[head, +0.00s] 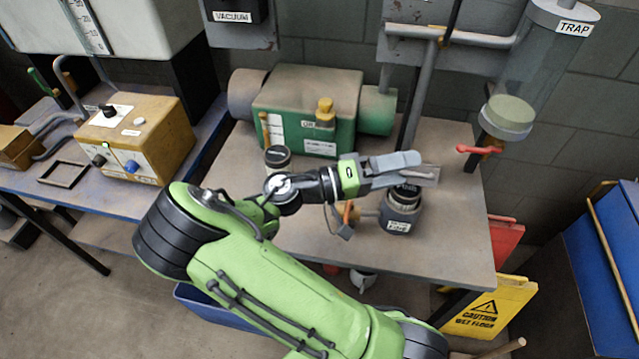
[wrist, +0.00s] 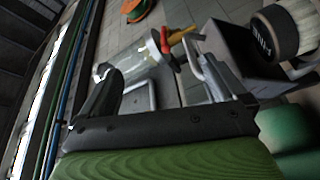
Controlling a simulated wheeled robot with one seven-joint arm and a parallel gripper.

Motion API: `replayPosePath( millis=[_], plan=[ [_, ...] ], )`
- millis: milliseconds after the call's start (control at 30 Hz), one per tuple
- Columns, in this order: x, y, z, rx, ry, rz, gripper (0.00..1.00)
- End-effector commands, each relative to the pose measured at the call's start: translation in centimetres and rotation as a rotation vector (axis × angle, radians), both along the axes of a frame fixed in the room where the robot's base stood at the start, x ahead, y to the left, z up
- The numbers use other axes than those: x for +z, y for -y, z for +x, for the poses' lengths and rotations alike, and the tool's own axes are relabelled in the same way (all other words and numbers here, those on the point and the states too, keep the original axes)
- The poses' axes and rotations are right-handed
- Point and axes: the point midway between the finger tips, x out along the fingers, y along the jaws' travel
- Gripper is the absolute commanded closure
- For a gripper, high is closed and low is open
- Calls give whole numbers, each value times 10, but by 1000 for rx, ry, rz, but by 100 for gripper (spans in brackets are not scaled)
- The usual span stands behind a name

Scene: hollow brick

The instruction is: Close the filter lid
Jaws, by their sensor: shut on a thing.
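The filter (head: 399,218) is a small dark grey round pot with a white label, standing on the bench in the head view. Black ringed parts (head: 406,192) show at its top, just under my gripper. My gripper (head: 425,165) lies nearly level above the filter and points right. A thin, greyish, see-through plate (head: 430,178) shows at its fingertips; it looks like the filter lid, but the fingers partly hide it. In the wrist view my gripper's two fingers (wrist: 163,88) stand well apart with grey parts between them. The exact contact is unclear.
A green pump (head: 308,105) stands behind on the bench (head: 460,215). A clear trap cylinder (head: 535,65) with a red-handled valve (head: 480,150) is at the back right; the trap also shows in the wrist view (wrist: 135,60). The bench's right front is clear.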

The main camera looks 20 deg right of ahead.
Motion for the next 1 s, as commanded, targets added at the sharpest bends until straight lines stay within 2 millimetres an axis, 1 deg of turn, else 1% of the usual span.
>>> replayPosePath(
  millis=[33,100,133,200,1000],
  plan=[
    [5,-5,0,-3,7,-15,29],
    [4,-10,1,-3,8,-15,31],
    [3,-13,2,-4,8,-15,35],
    [2,-18,3,-3,7,-15,79],
    [-15,-78,22,1,3,-10,79]
  ],
)
